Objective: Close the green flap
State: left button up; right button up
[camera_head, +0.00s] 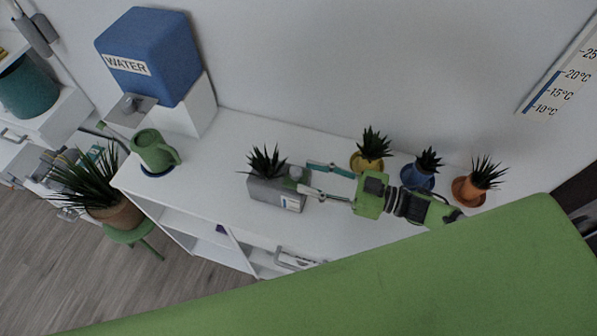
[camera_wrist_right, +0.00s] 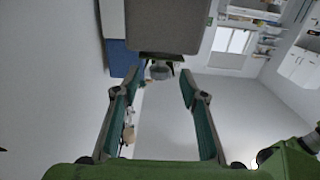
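A large green panel (camera_head: 400,280) fills the lower foreground of the head view; I cannot tell whether it is the flap or part of my own body. No other green flap can be made out. My right gripper (camera_head: 304,177) reaches left over the white desk, its teal fingers apart, with its tips at the grey planter box (camera_head: 262,190) that holds a spiky plant. In the right wrist view, the fingers (camera_wrist_right: 158,80) are spread with nothing between them, and a grey block (camera_wrist_right: 165,25) shows past the tips. My left gripper is not in view.
Yellow (camera_head: 362,163), blue (camera_head: 417,178) and orange (camera_head: 468,192) plant pots stand along the desk's back. A green jug (camera_head: 152,150) and a blue water tank (camera_head: 155,60) stand at the left.

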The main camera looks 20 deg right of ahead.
jog(key=v, duration=0.7)
jog(key=shift+s+d, duration=0.15)
jog(key=shift+d, duration=0.05)
